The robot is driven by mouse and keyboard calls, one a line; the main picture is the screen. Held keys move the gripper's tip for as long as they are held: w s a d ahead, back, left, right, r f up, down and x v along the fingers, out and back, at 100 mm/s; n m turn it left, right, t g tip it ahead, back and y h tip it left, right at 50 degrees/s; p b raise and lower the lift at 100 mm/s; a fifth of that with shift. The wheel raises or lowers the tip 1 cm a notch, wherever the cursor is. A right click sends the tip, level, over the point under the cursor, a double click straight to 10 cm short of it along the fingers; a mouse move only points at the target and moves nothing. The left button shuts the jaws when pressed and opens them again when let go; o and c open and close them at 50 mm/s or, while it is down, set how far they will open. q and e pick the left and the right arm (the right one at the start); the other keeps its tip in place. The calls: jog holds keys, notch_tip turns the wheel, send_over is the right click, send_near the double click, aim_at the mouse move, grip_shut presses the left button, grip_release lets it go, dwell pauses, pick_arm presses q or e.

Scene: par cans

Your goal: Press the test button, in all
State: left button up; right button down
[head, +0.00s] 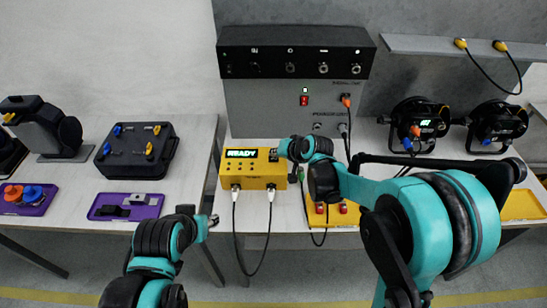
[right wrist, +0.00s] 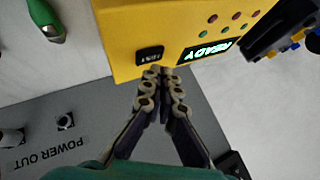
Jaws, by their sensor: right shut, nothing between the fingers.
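The yellow tester box (head: 243,172) stands on the table in front of the grey power panel. Its display (head: 242,153) is lit and reads READY; the display also shows in the right wrist view (right wrist: 207,52). The black test button (right wrist: 150,54) is on the box's top face beside the display. My right gripper (head: 284,148) is shut and empty, at the right end of the box. In the right wrist view its fingertips (right wrist: 158,72) are close to the button; I cannot tell whether they touch it. My left gripper (head: 212,220) is at the table's front edge, its fingers too small to judge.
The grey power panel (head: 262,110) stands behind the box. Two cables (head: 237,215) hang from the box's front. Two black lamps (head: 418,124) stand at the right, one with a green lit display. A black case (head: 137,150) and purple trays (head: 126,206) lie at the left.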

aim_at(276, 160)
jog(key=shift+r, duration=0.25)
notch_tip(276, 160, up, 5)
jog(key=p, duration=0.4)
jog(key=shift+f, duration=0.1)
dwell(0.3)
jog(key=shift+d, duration=0.1)
dwell(0.4)
jog(key=s+d+r+h, duration=0.1)
jog(key=s+d+r, duration=0.25)
jog(key=s, duration=0.25)
jog(key=s+d+r+h, duration=0.1)
jog(key=s+d+r, duration=0.2)
jog(key=s+d, duration=0.2)
jog(key=s+d+f+n+h, duration=0.1)
jog(key=s+d, duration=0.3)
jog(key=s, duration=0.4)
jog(key=s+d+f+h, duration=0.1)
jog(key=s+d, duration=0.3)
jog(key=s, duration=0.4)
jog(key=shift+s+d+n+h, duration=0.3)
jog(key=shift+d+n+h, duration=0.1)
jog(key=shift+h, duration=0.3)
